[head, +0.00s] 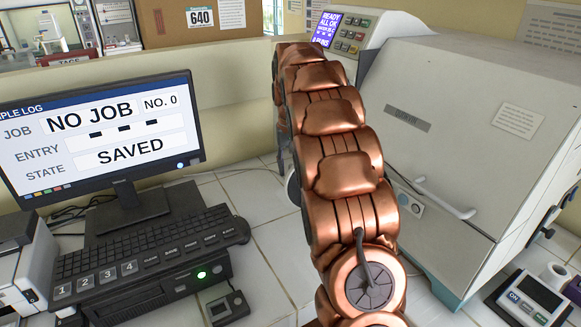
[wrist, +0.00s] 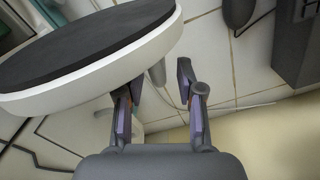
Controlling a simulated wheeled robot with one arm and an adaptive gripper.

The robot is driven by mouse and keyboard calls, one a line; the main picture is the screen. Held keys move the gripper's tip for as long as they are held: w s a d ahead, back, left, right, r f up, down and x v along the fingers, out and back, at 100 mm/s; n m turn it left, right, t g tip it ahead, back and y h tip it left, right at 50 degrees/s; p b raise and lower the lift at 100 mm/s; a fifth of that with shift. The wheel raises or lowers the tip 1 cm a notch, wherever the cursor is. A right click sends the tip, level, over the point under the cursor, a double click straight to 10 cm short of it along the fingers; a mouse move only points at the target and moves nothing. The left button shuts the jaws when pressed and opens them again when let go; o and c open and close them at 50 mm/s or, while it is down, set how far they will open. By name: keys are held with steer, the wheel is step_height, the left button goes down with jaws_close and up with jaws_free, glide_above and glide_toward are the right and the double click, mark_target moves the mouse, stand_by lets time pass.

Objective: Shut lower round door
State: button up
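A round door-like disc (wrist: 95,85) with a thick white rim and a dark grey face fills the upper left of the wrist view.
A large grey-white cabinet (head: 430,130) with a bar handle stands on the right. A monitor (head: 95,135) and keyboard (head: 140,250) are on the left. Bare white tiles (head: 255,200) lie between.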

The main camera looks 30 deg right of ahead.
steer(key=shift+f, duration=0.45)
jaws_close()
stand_by(0.6)
